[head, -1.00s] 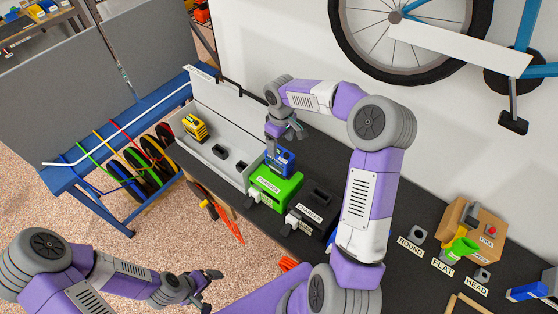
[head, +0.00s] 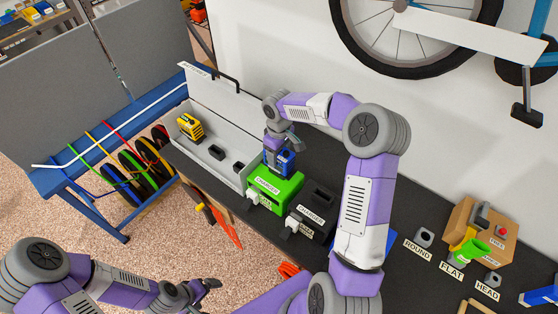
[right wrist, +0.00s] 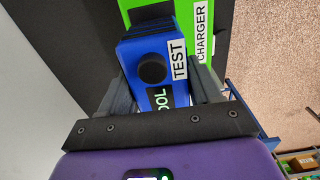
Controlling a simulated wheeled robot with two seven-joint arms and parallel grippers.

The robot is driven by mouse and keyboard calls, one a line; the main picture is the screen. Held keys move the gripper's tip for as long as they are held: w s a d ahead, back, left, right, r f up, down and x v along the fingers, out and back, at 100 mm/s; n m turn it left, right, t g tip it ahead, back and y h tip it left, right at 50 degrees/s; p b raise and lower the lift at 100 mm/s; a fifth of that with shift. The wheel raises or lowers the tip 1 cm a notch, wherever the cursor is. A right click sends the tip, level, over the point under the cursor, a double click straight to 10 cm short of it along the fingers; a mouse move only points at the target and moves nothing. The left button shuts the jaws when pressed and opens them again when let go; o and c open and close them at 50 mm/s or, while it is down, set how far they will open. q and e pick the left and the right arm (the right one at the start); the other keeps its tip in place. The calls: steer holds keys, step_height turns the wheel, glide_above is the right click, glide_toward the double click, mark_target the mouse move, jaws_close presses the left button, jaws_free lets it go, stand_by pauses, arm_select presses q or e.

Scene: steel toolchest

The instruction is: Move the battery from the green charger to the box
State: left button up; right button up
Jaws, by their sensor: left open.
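The blue battery (head: 284,164) stands at the back of the green charger (head: 273,187); the right wrist view shows the battery (right wrist: 150,90) over the charger (right wrist: 203,20). Whether it is still seated is hidden. My right gripper (head: 277,150) reaches down from above, and in the right wrist view its fingers (right wrist: 160,90) lie against both sides of the battery. The box (head: 213,166) is a long pale tray with an upright back, left of the charger. My left gripper (head: 203,290) is open and empty, low in front of the bench.
A yellow battery (head: 190,127) stands at the box's far-left end, with dark slots (head: 217,152) beside it. A black charger (head: 311,216) stands right of the green one. My right arm spans above the bench. A cardboard box (head: 490,238) and bit holders are at right.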

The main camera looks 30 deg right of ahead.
steer(key=c, duration=1)
steer(key=shift+o, duration=0.2)
steer(key=shift+r+p, duration=0.55)
steer(key=shift+r, duration=0.25)
steer(key=shift+r+p, duration=1.5)
steer(key=shift+r, duration=0.55)
